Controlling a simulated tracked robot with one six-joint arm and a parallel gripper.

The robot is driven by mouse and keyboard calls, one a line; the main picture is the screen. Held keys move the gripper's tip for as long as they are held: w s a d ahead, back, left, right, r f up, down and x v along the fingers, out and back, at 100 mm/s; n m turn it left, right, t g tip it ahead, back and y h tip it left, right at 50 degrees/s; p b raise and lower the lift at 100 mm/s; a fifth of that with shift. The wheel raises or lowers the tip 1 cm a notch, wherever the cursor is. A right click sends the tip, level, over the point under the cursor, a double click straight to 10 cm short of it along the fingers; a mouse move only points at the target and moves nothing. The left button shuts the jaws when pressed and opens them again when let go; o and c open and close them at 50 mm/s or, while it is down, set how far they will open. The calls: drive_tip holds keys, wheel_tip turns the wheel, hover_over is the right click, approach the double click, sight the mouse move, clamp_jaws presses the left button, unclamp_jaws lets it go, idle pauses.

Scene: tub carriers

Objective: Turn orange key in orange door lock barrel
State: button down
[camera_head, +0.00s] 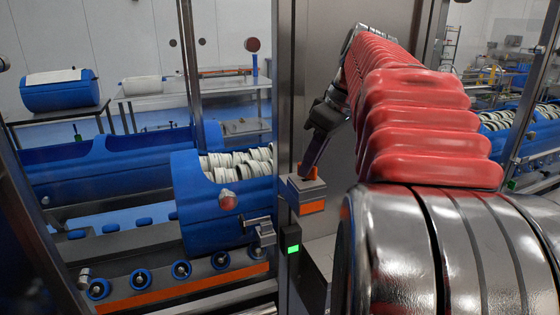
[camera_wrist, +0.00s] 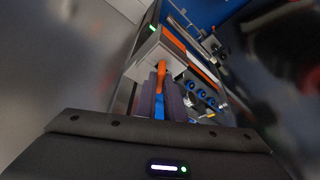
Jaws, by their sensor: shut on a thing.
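The orange key (camera_wrist: 161,72) shows in the wrist view between the fingers of my gripper (camera_wrist: 161,92), which is shut on it. It is up against the pale face of a grey lock box (camera_wrist: 148,50). The barrel itself is hidden behind the key and fingers, so how deep the key sits and its turn angle cannot be told. In the head view, my gripper (camera_head: 308,168) reaches down to the top of the lock box (camera_head: 306,190), which has an orange label on its front. The key is not discernible there.
A steel door post (camera_head: 290,80) stands just left of my gripper. A green light (camera_head: 293,249) glows below the lock box. Behind glass are blue tubs (camera_head: 215,225) with pale rings and an orange-striped rail (camera_head: 180,290). My red arm covers the right middle.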

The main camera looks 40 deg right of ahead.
drive_tip(key=shift+n+y, duration=0.5)
drive_tip(key=shift+n, duration=0.6)
drive_tip(key=shift+d, duration=0.1)
drive_tip(key=n+g+y, duration=0.1)
drive_tip(key=n, duration=0.3)
drive_tip(key=shift+w+d, duration=0.1)
drive_tip(key=shift+n, duration=0.3)
drive_tip(key=shift+g, duration=0.3)
drive_tip(key=n+g+y, duration=0.1)
drive_tip(key=n, duration=0.2)
drive_tip(key=shift+w+n, duration=0.15)
drive_tip(key=shift+n, duration=0.45)
